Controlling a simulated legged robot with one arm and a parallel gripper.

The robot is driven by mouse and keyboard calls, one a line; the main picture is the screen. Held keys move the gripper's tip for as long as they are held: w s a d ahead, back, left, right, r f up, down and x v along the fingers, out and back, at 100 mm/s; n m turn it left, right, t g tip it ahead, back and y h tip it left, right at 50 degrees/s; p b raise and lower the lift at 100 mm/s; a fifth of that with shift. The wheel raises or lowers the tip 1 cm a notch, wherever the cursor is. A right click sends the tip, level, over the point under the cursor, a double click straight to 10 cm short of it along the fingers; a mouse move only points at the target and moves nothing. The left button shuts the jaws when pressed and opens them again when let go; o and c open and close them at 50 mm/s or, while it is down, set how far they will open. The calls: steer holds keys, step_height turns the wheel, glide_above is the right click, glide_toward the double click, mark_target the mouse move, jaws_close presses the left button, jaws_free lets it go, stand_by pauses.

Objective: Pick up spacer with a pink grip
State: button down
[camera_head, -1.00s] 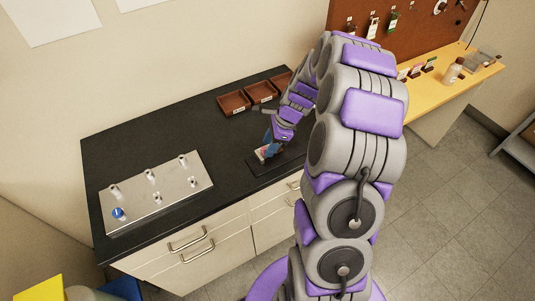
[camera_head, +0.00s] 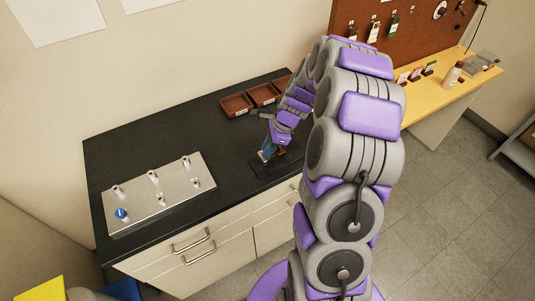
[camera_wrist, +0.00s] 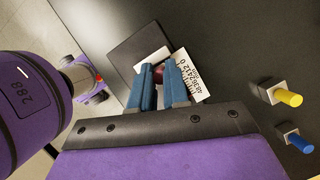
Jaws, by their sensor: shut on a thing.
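My gripper (camera_wrist: 160,78) has blue fingers, and they are closed around a small dark pink-red piece. This is the grip of the spacer (camera_wrist: 158,72), seen between the fingertips in the wrist view. The fingers hide most of the spacer. A white printed label (camera_wrist: 187,75) shows beside and behind the right finger. A dark square pad (camera_wrist: 138,46) lies just beyond the fingertips. In the head view my gripper (camera_head: 266,155) points down at the pad on the black counter, and the spacer cannot be made out. I cannot tell whether it is clear of the surface.
A yellow-topped piece (camera_wrist: 289,97) and a blue-topped piece (camera_wrist: 300,142) are at the right in the wrist view. A metal plate with several pegs (camera_head: 180,200) lies on the counter's left. Brown trays (camera_head: 236,104) stand at the back. The counter (camera_head: 165,130) between is clear.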

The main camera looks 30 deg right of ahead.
steer(key=shift+a, duration=0.2)
steer(key=shift+d+r, duration=0.25)
steer(key=shift+r, duration=0.2)
step_height(320, 180, up, 3)
steer(key=shift+f+p, duration=0.1)
steer(key=shift+p, duration=0.65)
steer(key=s+d+r+p, duration=0.1)
steer(key=s+p, duration=0.1)
steer(key=s, duration=1.4)
steer(key=shift+r, duration=0.2)
steer(key=c, duration=1.7)
jaws_free()
jaws_close()
